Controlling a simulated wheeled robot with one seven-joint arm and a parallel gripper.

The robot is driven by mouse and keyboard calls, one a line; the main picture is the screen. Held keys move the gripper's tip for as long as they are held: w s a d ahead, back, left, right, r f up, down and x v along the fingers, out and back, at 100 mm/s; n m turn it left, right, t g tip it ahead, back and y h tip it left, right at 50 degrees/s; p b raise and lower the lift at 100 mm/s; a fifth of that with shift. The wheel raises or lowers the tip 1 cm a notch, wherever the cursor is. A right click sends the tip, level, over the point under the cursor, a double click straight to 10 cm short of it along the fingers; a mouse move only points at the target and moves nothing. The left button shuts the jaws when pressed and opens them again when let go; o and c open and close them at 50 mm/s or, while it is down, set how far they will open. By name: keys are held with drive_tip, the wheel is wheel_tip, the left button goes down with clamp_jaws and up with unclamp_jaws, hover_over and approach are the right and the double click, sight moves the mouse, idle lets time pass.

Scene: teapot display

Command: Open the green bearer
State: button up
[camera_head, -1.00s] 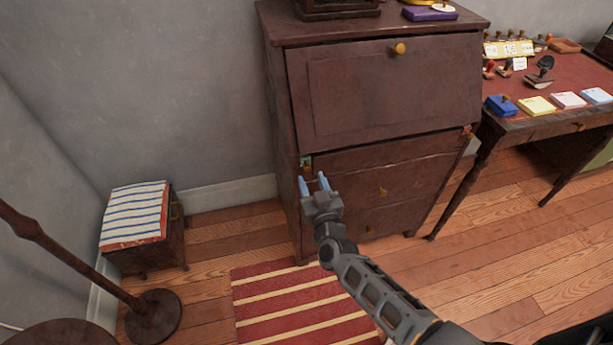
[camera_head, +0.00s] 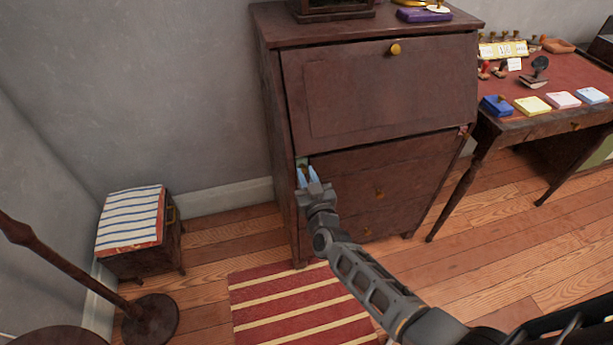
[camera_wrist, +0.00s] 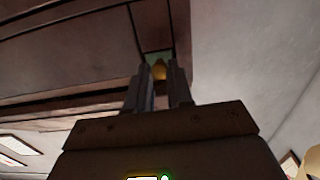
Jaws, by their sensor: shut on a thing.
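The green bearer (camera_head: 302,161) is a small green-ended piece at the left front edge of the dark wooden bureau, just under its sloped front. In the wrist view its green face (camera_wrist: 158,57) shows between the fingers, with a small brass knob (camera_wrist: 159,71) on it. My gripper (camera_head: 307,176) is right at the bearer, its blue fingertips shut on the knob. The fingers partly hide the knob in the head view. The bearer appears about level with the bureau's front.
The bureau's sloped lid (camera_head: 390,95) is shut above my gripper, and closed drawers (camera_head: 385,185) lie below. A reddish bearer end (camera_head: 463,132) shows at the right edge. A striped stool (camera_head: 130,225) stands left; a stamp desk (camera_head: 540,110) stands right. Floor in front has a striped rug (camera_head: 290,305).

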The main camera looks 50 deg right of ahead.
clamp_jaws()
drive_tip(key=shift+s+a, duration=0.15)
drive_tip(key=shift+s, duration=0.05)
drive_tip(key=p+v, duration=0.6)
drive_tip(key=v, duration=1.3)
drive_tip(key=o, duration=0.8)
unclamp_jaws()
drive_tip(key=shift+c, duration=0.2)
drive_tip(key=shift+a, duration=0.1)
drive_tip(key=b+v, duration=0.1)
drive_tip(key=v, duration=0.6)
drive_tip(key=shift+s, duration=0.3)
